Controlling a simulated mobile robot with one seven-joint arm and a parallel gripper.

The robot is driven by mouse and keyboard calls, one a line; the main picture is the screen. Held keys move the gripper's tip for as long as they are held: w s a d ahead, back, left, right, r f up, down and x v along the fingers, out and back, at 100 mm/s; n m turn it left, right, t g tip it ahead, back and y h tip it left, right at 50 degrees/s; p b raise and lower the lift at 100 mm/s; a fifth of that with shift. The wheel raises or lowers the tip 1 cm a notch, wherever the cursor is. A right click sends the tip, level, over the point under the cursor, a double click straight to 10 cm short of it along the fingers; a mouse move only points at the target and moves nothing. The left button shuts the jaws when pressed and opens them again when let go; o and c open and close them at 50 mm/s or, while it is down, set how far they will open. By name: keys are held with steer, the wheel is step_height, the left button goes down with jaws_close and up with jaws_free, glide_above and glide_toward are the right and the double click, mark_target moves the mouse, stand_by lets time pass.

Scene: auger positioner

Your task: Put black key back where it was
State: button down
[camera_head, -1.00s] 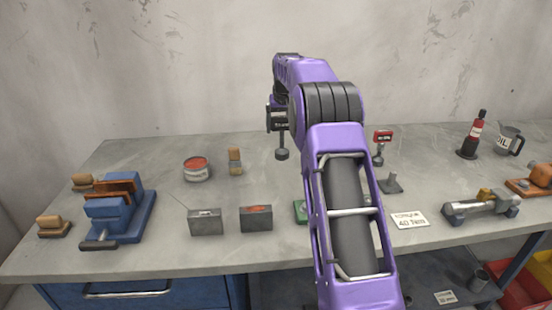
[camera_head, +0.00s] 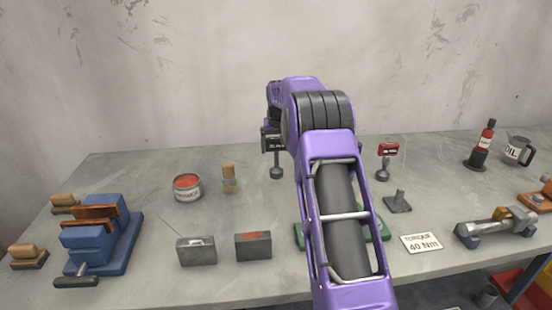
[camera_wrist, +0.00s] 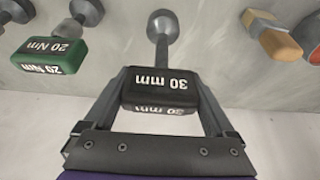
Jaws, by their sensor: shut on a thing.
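The black key (camera_wrist: 160,90), marked "30 mm", is between the two fingers of my gripper (camera_wrist: 160,100) in the wrist view. Its grey stem and round foot point away from the gripper. In the head view my gripper (camera_head: 271,138) is beyond my arm, near the back of the bench, with the key's round foot (camera_head: 276,172) hanging below it. I cannot tell whether the foot touches the bench. A green key (camera_wrist: 48,52) marked "20 Nm" is at the left of the wrist view; my arm hides it in the head view.
A red-topped key (camera_head: 388,150) and a grey stand (camera_head: 398,203) are right of my arm. A green plate (camera_head: 299,236) is partly behind the arm. A brush (camera_head: 229,178) and red can (camera_head: 187,188) stand left, with grey boxes (camera_head: 197,251) in front. The bench's back left is clear.

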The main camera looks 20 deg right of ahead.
mark_target(276, 155)
steer(key=shift+f, duration=1.65)
steer(key=shift+f, duration=0.1)
jaws_free()
steer(key=shift+f, duration=0.1)
steer(key=v, duration=1.2)
